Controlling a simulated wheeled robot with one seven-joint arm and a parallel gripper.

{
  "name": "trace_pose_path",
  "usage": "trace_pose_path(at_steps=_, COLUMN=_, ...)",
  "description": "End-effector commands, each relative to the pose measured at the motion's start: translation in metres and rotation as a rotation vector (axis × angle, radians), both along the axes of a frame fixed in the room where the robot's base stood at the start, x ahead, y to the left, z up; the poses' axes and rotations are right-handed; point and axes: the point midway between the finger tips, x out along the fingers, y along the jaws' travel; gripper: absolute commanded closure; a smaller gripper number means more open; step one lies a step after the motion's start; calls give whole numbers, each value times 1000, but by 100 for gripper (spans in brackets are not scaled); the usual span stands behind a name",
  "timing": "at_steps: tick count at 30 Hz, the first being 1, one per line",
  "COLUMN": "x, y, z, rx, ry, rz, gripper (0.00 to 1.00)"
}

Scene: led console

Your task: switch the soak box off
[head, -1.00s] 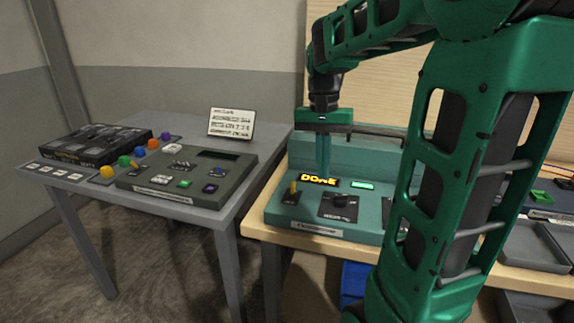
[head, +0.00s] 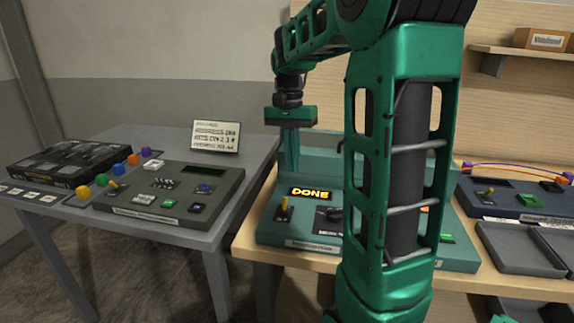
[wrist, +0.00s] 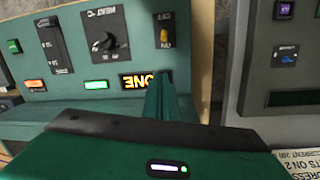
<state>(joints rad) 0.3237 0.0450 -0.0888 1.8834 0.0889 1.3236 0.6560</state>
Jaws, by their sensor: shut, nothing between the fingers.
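A teal console (head: 270,232) with a lit yellow DONE display (head: 310,193) stands on the wooden table; its name label is too small to read. A yellow-tipped toggle (head: 284,207) is at its front left, and a black knob (head: 333,213) is beside it. In the wrist view, upside down, the toggle (wrist: 164,36), knob (wrist: 105,42), a slider (wrist: 55,45), a lit green lamp (wrist: 96,85) and an orange-red lamp (wrist: 35,85) show. My gripper (head: 291,170) is shut and empty, pointing down behind the toggle near the display's left end. Its fingers cover part of the display in the wrist view.
At right are a dark blue console (head: 515,200) and grey trays (head: 520,248). My arm hides the teal console's middle.

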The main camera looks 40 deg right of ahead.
Motion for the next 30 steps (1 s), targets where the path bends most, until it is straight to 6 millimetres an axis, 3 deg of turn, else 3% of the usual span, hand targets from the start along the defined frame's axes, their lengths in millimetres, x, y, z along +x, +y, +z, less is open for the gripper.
trace_pose_path(at_steps=12, x=-11, y=2, z=-78, rx=1, ry=4, rz=-1, gripper=100)
trace_pose_path(at_steps=21, x=-21, y=32, z=-63, rx=0, ry=-1, rz=1, gripper=100)
trace_pose_path(at_steps=30, x=-23, y=36, z=-61, rx=-1, ry=-1, rz=0, gripper=100)
